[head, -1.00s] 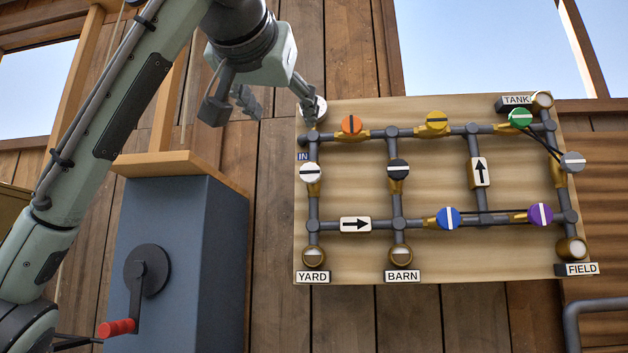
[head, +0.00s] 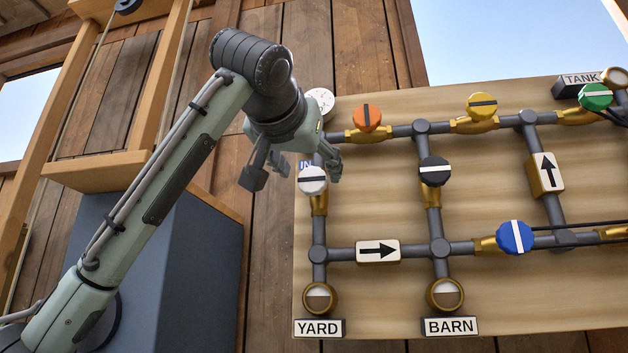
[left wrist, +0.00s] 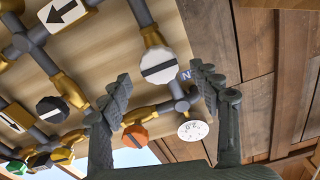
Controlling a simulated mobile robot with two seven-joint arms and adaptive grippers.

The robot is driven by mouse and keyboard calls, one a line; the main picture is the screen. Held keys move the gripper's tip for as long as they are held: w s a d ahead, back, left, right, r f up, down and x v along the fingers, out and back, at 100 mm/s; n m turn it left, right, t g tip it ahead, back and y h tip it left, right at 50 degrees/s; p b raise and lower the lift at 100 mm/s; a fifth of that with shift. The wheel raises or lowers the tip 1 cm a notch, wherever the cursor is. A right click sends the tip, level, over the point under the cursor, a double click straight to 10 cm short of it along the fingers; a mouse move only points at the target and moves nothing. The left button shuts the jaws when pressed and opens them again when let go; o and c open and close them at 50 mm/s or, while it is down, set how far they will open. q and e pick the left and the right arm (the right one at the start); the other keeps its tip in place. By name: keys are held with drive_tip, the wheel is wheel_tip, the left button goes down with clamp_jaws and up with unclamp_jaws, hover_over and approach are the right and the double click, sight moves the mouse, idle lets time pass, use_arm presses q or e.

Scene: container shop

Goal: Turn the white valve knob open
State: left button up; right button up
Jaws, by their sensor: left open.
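The white valve knob (head: 313,180) has a dark bar that runs about level across its face. It sits on a vertical pipe at the board's left side, above the YARD outlet, with a brass body below it. My left gripper (head: 308,165) is open and empty, with its fingers close to the knob, one toward each side. In the left wrist view the white knob (left wrist: 158,65) shows beyond and between the open fingers (left wrist: 160,80). I see no contact with it. My right gripper is out of view.
A black knob (head: 434,171) and an orange knob (head: 367,118) are nearby on the wooden board (head: 380,310). A white gauge (head: 320,101) stands at its top left corner. Blue, yellow and green knobs are farther right. A blue-grey cabinet (head: 190,280) stands at left.

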sight(312, 177)
use_arm(q)
drive_tip(key=shift+w+d, duration=0.2)
drive_tip(key=shift+w, duration=0.9)
drive_tip(key=shift+w+d, duration=0.2)
drive_tip(key=shift+w, duration=0.85)
drive_tip(key=c, duration=1.2)
